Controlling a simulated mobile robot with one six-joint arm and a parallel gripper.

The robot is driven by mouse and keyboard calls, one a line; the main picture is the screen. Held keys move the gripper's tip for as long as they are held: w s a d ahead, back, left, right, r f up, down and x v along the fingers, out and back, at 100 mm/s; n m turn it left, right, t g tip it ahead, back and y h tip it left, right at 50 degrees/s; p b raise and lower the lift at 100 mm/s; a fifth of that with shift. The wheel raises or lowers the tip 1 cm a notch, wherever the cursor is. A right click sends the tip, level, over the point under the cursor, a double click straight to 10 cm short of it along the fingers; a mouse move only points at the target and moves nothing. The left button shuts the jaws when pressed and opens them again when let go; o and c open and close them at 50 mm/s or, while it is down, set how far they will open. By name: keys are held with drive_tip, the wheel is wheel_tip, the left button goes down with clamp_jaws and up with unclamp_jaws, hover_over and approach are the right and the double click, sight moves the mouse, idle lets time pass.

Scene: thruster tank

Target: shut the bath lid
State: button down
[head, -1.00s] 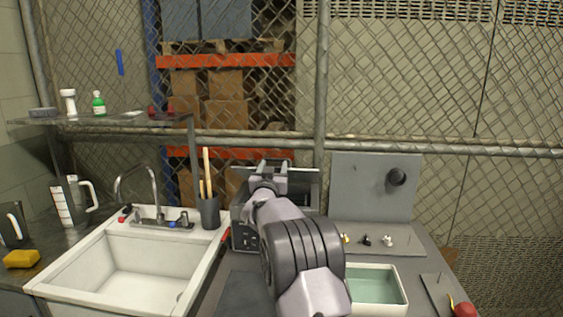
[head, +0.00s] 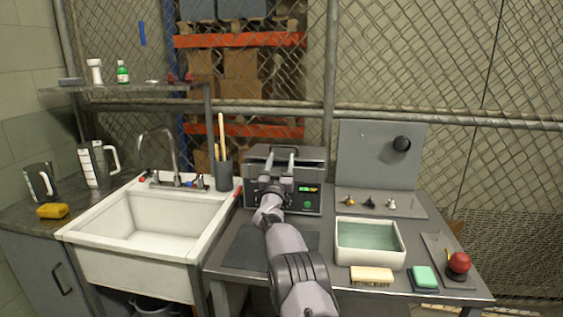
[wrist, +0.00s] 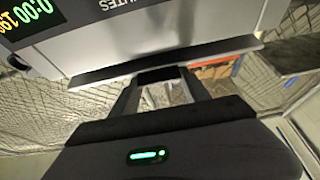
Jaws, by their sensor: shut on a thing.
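The bath (head: 311,198) is a grey box with a lit display and a green button, at the back of the bench. Its dark grey lid (head: 312,154) lies low over the top in the head view; whether it sits flush I cannot tell. My gripper (head: 284,157) reaches over the bath's front, with its fingers at the lid. In the wrist view my gripper (wrist: 160,82) is shut on the lid, at a dark part between the fingers beside a pale metal edge (wrist: 95,77). The exact contact is partly hidden.
A white sink (head: 150,225) with a tap stands left. Right of the bath are a grey upright panel (head: 375,155), small fittings (head: 370,203) and a white tub of liquid (head: 369,258). A brush, a green sponge and a red ball lie near the front edge.

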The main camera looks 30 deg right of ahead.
drive_tip(key=shift+r, duration=0.1)
drive_tip(key=c, duration=0.7)
unclamp_jaws()
drive_tip(key=shift+w, duration=0.1)
drive_tip(key=shift+o, duration=0.9)
drive_tip(key=shift+d+f, duration=0.1)
drive_tip(key=shift+f, duration=0.1)
drive_tip(key=p+v, duration=0.2)
drive_tip(key=v, duration=1.5)
drive_tip(key=shift+p, duration=0.35)
drive_tip(key=shift+f, duration=0.1)
